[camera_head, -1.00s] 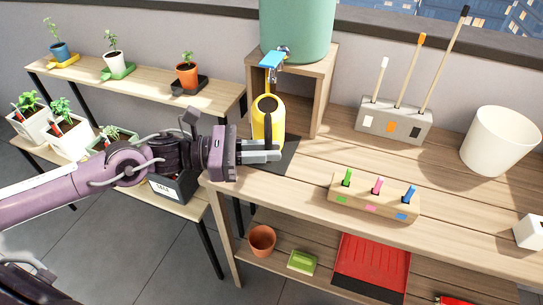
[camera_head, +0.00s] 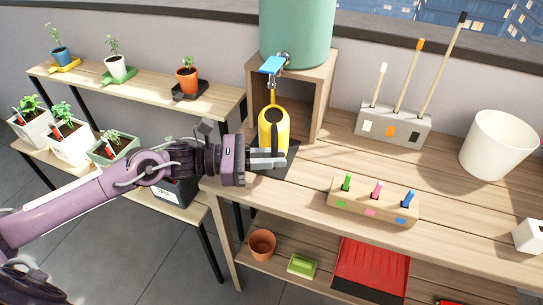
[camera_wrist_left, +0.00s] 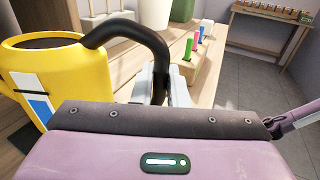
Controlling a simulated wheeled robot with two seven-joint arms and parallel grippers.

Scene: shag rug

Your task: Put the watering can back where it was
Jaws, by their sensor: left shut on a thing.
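The yellow watering can (camera_head: 269,134) is upright below the tap (camera_head: 274,65), at the left end of the workbench. My left gripper (camera_head: 268,159) is shut on its black handle. In the left wrist view, the handle (camera_wrist_left: 130,30) curves down between the fingers (camera_wrist_left: 163,84), with the yellow body (camera_wrist_left: 70,75) to the left. A dark mat (camera_head: 285,163) lies on the bench under and beside the can. The gripper and arm hide part of the mat, and I cannot tell whether the can's base touches it. My right gripper is not in view.
A green tank (camera_head: 297,30) sits on a wooden stand (camera_head: 321,90) just behind the can. A wooden block with colored markers (camera_head: 372,201) stands to the right, and a grey tool holder (camera_head: 393,124) behind it. Plant shelves (camera_head: 140,88) are at left. Bench between mat and block is clear.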

